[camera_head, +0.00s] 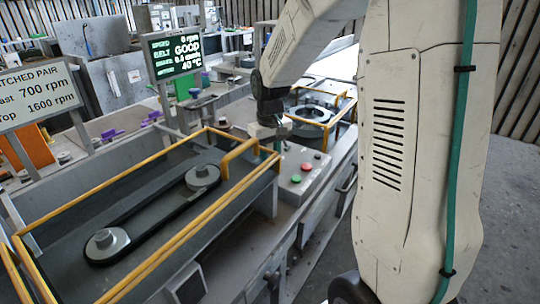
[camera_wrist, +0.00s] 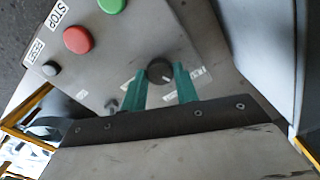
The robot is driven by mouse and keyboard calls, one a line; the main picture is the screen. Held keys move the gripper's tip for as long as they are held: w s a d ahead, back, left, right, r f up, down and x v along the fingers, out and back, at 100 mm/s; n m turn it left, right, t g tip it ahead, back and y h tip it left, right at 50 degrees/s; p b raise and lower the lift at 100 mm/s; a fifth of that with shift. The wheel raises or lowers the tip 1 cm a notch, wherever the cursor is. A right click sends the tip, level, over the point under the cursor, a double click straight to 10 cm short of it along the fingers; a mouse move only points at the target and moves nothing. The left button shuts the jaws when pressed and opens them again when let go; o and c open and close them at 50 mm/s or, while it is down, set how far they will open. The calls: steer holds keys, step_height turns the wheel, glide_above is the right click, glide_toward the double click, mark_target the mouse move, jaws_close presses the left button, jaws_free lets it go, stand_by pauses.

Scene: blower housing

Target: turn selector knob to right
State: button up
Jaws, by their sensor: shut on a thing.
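The selector knob (camera_wrist: 160,70) is a round black knob with a pale pointer line, on a grey control panel (camera_wrist: 130,45). In the wrist view the line slants down and to the right. My gripper (camera_wrist: 161,76) has green fingers, one on each side of the knob, shut on it. White labels sit on either side of the fingers; their text is unreadable. In the head view my gripper (camera_head: 277,146) is low at the far end of the panel, and the knob there is hidden behind it.
Yellow guard rails (camera_head: 150,160) surround a belt and two pulleys beside the panel. A status screen (camera_head: 176,57) reads GOOD and 0 rpm.

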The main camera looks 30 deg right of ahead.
steer(key=m, duration=0.7)
stand_by(0.6)
steer(key=o, duration=1)
step_height(320, 180, up, 8)
steer(key=shift+f, duration=0.1)
steer(key=shift+s, duration=0.15)
